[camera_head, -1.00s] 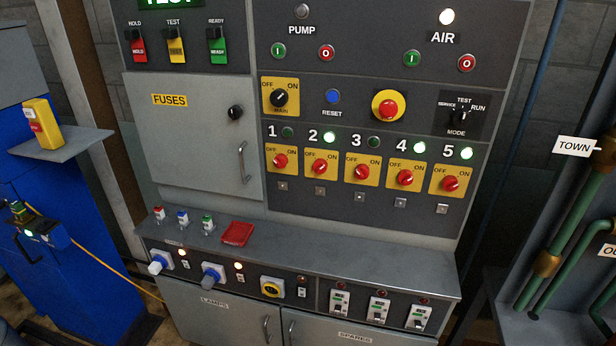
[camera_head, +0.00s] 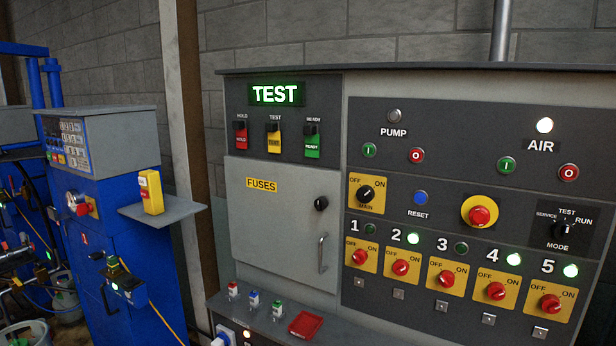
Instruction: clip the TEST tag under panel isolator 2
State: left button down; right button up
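The yellow TEST tag (camera_head: 274,142) hangs on the panel under a small TEST label, between the red HOLD tag (camera_head: 241,137) and the green READY tag (camera_head: 312,144). A lit green TEST sign (camera_head: 275,94) is above them. Panel isolator 2 (camera_head: 400,267) is a red knob on a yellow OFF/ON plate, with a lit green lamp (camera_head: 413,239) above it. A small metal clip (camera_head: 398,294) below isolator 2 holds no tag. Neither of my grippers shows in the head view.
The grey FUSES door (camera_head: 270,215) is shut, with a handle that sticks out. A blue cabinet (camera_head: 120,230) with a side shelf (camera_head: 180,211) stands at the left.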

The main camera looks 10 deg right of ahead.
aim_at(273, 135)
jog(key=z, duration=0.4)
jog(key=i+j+z, duration=0.1)
jog(key=z, duration=0.3)
jog(key=j+z, duration=0.15)
jog(key=z, duration=0.25)
jog(key=j+z, duration=0.1)
jog(key=z, duration=0.35)
jog(key=j+z, duration=0.25)
jog(key=j, duration=0.25)
jog(key=j+z, duration=0.2)
jog(key=j, duration=0.25)
jog(key=k+j+z, duration=0.25)
jog(key=j, duration=0.2)
jog(key=j+z, duration=0.25)
jog(key=j, duration=0.25)
jog(key=k+j+z, duration=0.2)
jog(key=j, duration=0.2)
jog(key=k+j, duration=0.1)
jog(key=j, duration=0.2)
jog(key=k+j, duration=0.15)
jog(key=j, duration=0.2)
jog(key=k+j, duration=0.1)
jog(key=j, duration=0.2)
jog(key=k+j, duration=0.15)
jog(key=j, duration=0.2)
